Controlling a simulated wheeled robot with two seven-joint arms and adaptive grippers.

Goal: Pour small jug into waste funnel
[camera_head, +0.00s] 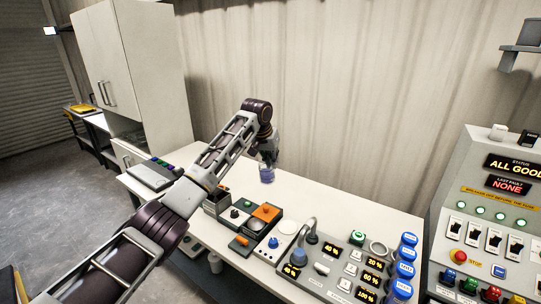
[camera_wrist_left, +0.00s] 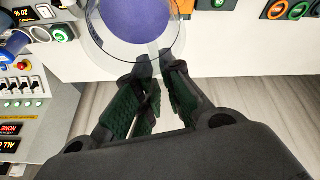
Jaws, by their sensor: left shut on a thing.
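The small jug (camera_head: 266,174) is clear with purple-blue liquid in it. It hangs at my left gripper (camera_head: 269,155), above the back edge of the white bench. In the left wrist view the jug (camera_wrist_left: 135,28) fills the top middle, and its round rim and purple contents show. The green-padded fingers of my left gripper (camera_wrist_left: 160,95) are closed together at the jug's near side, shut on it. I cannot make out a waste funnel for certain. My right gripper is not in view.
A control panel (camera_head: 490,225) is at the right, a tall cabinet (camera_head: 135,65) at the left.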

